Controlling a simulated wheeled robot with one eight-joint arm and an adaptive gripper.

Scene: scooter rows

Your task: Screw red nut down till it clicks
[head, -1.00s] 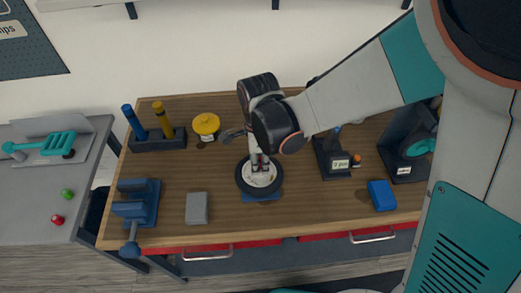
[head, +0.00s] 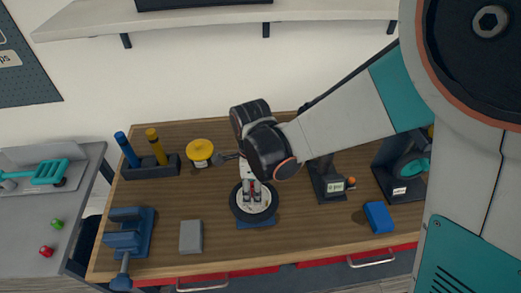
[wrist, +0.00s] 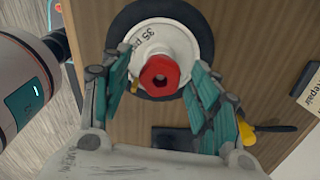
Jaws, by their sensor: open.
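The red nut (wrist: 160,73) shows in the wrist view, on the raised white hub (wrist: 160,44) of a small wheel with a black tyre (wrist: 128,28). The nut has a dark hole in its middle. My gripper (wrist: 159,86) is open, with a teal-padded finger on each side of the nut and visible gaps between. In the head view my gripper (head: 254,190) points down over the wheel (head: 240,212), which lies flat on a blue base (head: 257,224). The nut cannot be made out clearly there.
On the wooden bench (head: 215,265) stand a blue vise (head: 128,232), a grey block (head: 191,237), a yellow-topped container (head: 200,151), a rack with blue and yellow handles (head: 152,168), a dark stand (head: 328,185) and a blue box (head: 379,217).

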